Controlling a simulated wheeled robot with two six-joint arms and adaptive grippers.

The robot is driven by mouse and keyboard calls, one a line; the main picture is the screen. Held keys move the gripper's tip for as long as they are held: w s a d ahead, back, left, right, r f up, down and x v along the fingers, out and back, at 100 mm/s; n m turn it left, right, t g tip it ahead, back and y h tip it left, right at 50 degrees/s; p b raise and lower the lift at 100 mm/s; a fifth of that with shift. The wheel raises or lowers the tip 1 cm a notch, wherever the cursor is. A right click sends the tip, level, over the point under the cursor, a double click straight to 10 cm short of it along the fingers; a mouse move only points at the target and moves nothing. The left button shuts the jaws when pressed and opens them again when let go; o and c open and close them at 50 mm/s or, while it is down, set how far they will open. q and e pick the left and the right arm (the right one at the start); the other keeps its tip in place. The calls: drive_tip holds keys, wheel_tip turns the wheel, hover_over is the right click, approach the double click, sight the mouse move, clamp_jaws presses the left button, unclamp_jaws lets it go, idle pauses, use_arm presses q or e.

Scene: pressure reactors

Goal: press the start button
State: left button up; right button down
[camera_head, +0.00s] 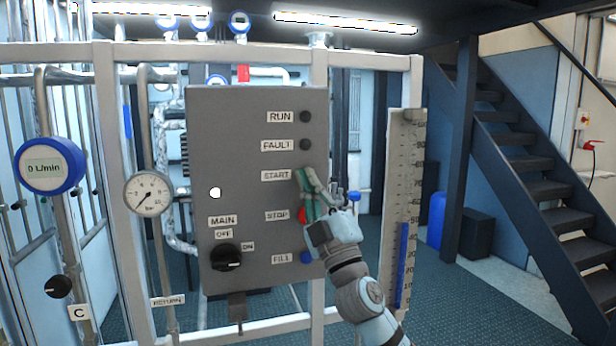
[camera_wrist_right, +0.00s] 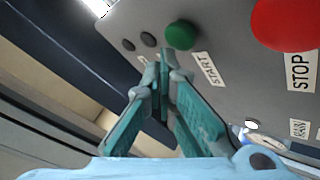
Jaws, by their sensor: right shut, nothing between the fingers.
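The green start button (camera_wrist_right: 180,34) stands out from the grey panel beside its START label (camera_wrist_right: 208,69) in the right wrist view. In the head view my right gripper covers it, beside the START label (camera_head: 276,175). My right gripper (camera_head: 308,173) is shut and empty, its teal fingers together at the panel. In the wrist view its fingertips (camera_wrist_right: 164,56) appear just short of the green button. I cannot tell whether they touch it. My left gripper is not in view.
The red stop button (camera_wrist_right: 285,22) is close below start, partly hidden by my gripper in the head view. A blue fill button (camera_head: 306,257) and a black main switch (camera_head: 226,257) sit lower. The RUN lamp (camera_head: 305,116) and FAULT lamp (camera_head: 305,145) look dark. A level gauge (camera_head: 402,200) stands right.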

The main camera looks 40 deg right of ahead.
drive_tip(key=shift+w, duration=0.25)
drive_tip(key=shift+w+d, duration=0.2)
drive_tip(key=shift+w, duration=0.2)
idle(0.8)
drive_tip(key=shift+s, duration=0.1)
drive_tip(key=shift+s+a, duration=0.25)
drive_tip(key=shift+s, duration=0.45)
drive_tip(key=s, duration=0.1)
drive_tip(key=s+a, duration=0.1)
drive_tip(key=s, duration=0.2)
drive_tip(key=shift+s+a+b, duration=0.35)
drive_tip(key=shift+s+b, duration=0.05)
drive_tip(key=shift+f, duration=0.1)
idle(0.5)
